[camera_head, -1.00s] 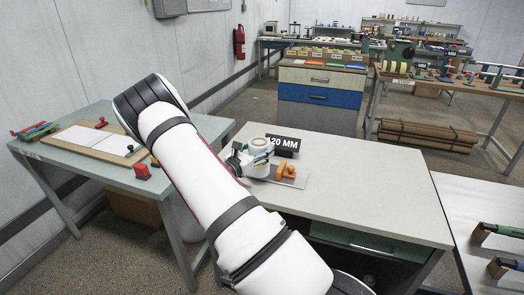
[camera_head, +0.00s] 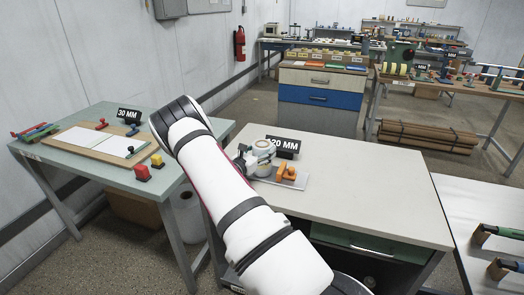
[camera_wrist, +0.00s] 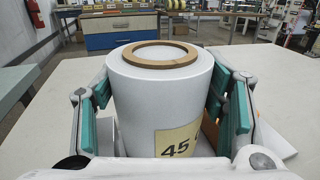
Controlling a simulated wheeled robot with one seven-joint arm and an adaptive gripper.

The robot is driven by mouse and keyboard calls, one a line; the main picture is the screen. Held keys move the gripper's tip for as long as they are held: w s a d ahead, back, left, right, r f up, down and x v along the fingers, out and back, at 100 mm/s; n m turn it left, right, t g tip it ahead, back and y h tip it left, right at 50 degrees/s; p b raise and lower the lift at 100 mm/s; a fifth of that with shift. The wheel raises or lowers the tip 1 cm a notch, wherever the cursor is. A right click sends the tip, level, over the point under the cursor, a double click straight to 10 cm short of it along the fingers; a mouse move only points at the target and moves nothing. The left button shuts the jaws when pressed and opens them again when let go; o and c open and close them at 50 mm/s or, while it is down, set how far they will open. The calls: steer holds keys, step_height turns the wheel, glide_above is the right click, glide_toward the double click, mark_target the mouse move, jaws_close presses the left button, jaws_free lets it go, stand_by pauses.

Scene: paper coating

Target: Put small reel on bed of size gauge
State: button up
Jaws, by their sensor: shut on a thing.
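The small reel (camera_wrist: 160,95) is a white roll with a brown ring core and a yellow label reading 45. It stands upright between the teal pads of my gripper (camera_wrist: 163,112) in the wrist view, and the gripper is shut on it. In the head view the reel (camera_head: 262,144) shows small at the table's far left part, with my gripper (camera_head: 248,158) around its near side. A pale plate (camera_head: 297,183) with an orange block (camera_head: 286,172), apparently the size gauge, lies just right of the reel. I cannot tell whether the reel touches the plate.
A black sign reading 20 MM (camera_head: 283,146), its left end covered, stands behind the reel. The white table (camera_head: 370,190) is clear to the right. A green table (camera_head: 90,165) at the left bears a board, coloured bars and a 30 MM sign (camera_head: 129,115).

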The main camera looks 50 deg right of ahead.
steer(key=o, duration=1.4)
steer(key=shift+f, duration=0.15)
